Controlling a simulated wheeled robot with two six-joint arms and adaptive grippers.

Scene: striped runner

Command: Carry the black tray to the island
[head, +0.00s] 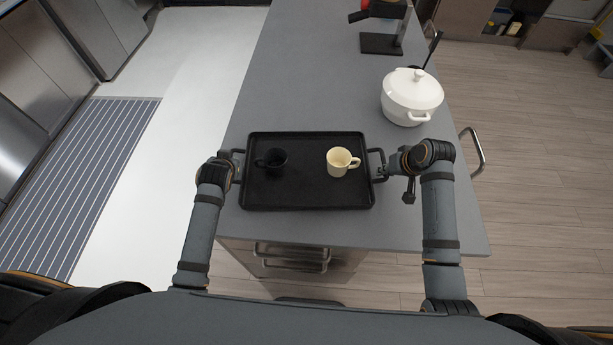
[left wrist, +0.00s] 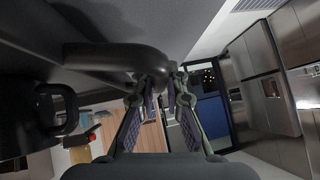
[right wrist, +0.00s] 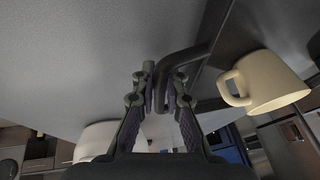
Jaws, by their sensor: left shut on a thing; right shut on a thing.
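The black tray (head: 306,196) is over the near end of the grey island top (head: 310,80), level; I cannot tell whether it touches the surface. A black mug (head: 272,160) stands on its left part and a cream mug (head: 341,162) on its right part, both upright. My left gripper (head: 234,165) is shut on the tray's left handle, which also shows in the left wrist view (left wrist: 120,60). My right gripper (head: 384,171) is shut on the right handle, seen in the right wrist view (right wrist: 172,75). The cream mug shows there too (right wrist: 268,82).
A white lidded pot (head: 411,97) stands on the island behind the tray's right side. A black stand-like appliance (head: 382,42) is farther back. The island top behind the tray's left is clear. A striped runner (head: 75,185) lies on the floor at left. A drawer handle (head: 290,262) shows below the near edge.

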